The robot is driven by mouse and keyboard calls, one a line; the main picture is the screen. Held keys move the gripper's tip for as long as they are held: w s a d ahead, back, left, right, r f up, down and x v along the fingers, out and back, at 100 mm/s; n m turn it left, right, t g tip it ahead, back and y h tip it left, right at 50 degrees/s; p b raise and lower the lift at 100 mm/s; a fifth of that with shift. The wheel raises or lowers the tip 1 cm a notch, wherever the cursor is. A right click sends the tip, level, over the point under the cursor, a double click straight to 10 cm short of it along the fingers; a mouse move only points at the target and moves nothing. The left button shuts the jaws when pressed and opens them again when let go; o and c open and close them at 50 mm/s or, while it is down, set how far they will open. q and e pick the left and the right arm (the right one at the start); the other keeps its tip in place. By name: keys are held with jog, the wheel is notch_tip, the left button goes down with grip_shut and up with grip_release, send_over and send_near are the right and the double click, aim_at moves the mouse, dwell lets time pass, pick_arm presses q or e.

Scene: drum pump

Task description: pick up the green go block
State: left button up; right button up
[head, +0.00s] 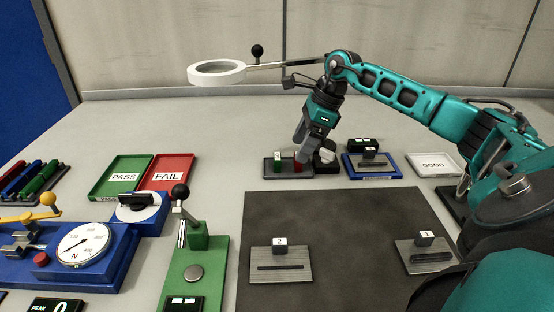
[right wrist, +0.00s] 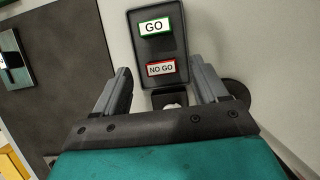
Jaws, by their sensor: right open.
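The green go block (head: 277,157) stands at the left end of a small dark tray (head: 270,173) near the back of the table. In the right wrist view the GO block (right wrist: 154,27), white-faced with green edges, lies ahead of my fingertips. The red NO GO block (right wrist: 161,69) is nearer, in line between the fingertips; it also shows in the head view (head: 298,163), partly hidden by the gripper. My right gripper (head: 307,147) is open and empty, pointing down by the red end of the tray. My left gripper is not in view.
A round dark object (head: 325,157) stands right of the tray. A blue-framed fixture (head: 372,172) and a GOOD tray (head: 434,165) lie further right. Green PASS (head: 123,176) and red FAIL (head: 167,175) trays lie left. A ring magnifier (head: 216,72) hangs above. A dark mat (head: 340,240) lies in front.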

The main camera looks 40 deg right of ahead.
aim_at(278, 156)
jog(key=shift+w+a, duration=0.4)
jog(key=shift+a, duration=0.05)
jog(key=w+a, duration=0.2)
jog(key=shift+w+a+f, duration=0.1)
jog(key=shift+a+f, duration=0.1)
jog(key=shift+a, duration=0.15)
jog(key=shift+x, duration=0.75)
jog(key=shift+f, duration=0.55)
jog(key=shift+c, duration=0.3)
jog(key=c, duration=1.1)
